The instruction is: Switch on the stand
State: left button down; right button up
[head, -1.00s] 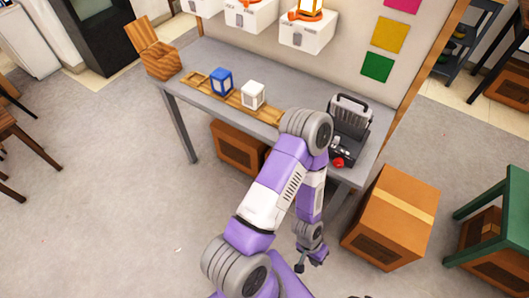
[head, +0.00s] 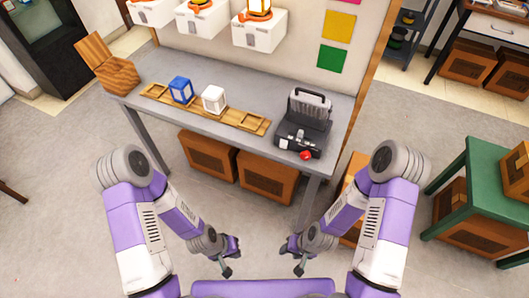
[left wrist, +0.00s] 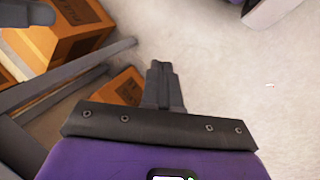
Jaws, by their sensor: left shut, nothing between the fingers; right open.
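A wooden rack (head: 237,117) with square slots lies along the grey table in the head view. A blue lantern-like block (head: 181,90) and a white one (head: 214,99) stand on it; its other visible slots look empty. A dark device (head: 303,122) with a raised handle and a red knob (head: 306,155) sits at the table's right end. I cannot tell which of these is the stand, or whether anything is on. My left gripper (head: 227,268) is shut and empty, low in front of the table; it also shows in the left wrist view (left wrist: 162,75). My right gripper (head: 298,266) is open, also low and apart from the table.
The grey table (head: 250,80) has a wooden box (head: 115,75) at its left end. Cardboard boxes (head: 207,157) sit beneath it. White wall boxes (head: 260,32) with orange-based lamps hang above. A green table (head: 470,165) stands at the right. The floor before me is clear.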

pick_arm(q)
jog(key=shift+w+d, duration=0.1)
jog(key=w+d+r+n+t+h+b, duration=0.1)
jog(key=w+d+r+n+t, duration=0.1)
jog(key=w+d+r+t, duration=0.3)
jog(key=w+d+r+n+t+h+b, duration=0.1)
jog(key=w+d+n+t, duration=0.2)
jog(key=w, duration=0.4)
jog(key=w+d+r+n+t+b, duration=0.1)
jog(key=w+r+n+t, duration=0.4)
jog(key=r, duration=0.7)
jog(key=shift+w+d+t+h, duration=0.2)
jog(key=shift+d+t+h, duration=0.2)
jog(key=shift+d+t, duration=0.25)
jog(key=shift+w, duration=0.1)
